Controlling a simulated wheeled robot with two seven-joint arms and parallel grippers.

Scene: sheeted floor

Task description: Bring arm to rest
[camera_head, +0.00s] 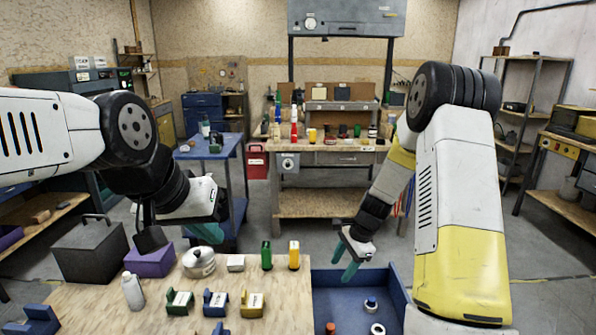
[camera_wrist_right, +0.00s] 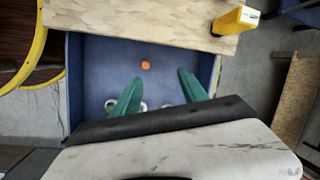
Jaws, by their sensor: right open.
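My right gripper (camera_head: 344,273) hangs above the blue bin (camera_head: 335,284) at the right of the wooden table. In the right wrist view its two green fingers (camera_wrist_right: 160,76) are spread apart with nothing between them, over the bin floor (camera_wrist_right: 110,60). My left gripper (camera_head: 206,231) is over the back left of the table, near the purple box (camera_head: 150,262) and the kettle (camera_head: 199,262). Its fingers overlap in this view, so its opening is unclear.
The table holds a white bottle (camera_head: 133,291), a green bottle (camera_head: 266,256), a yellow bottle (camera_head: 294,256) and several small coloured holders (camera_head: 215,303). The bin contains a few small round items (camera_head: 371,304). A dark box (camera_head: 90,252) stands at the left. Open floor lies behind the table.

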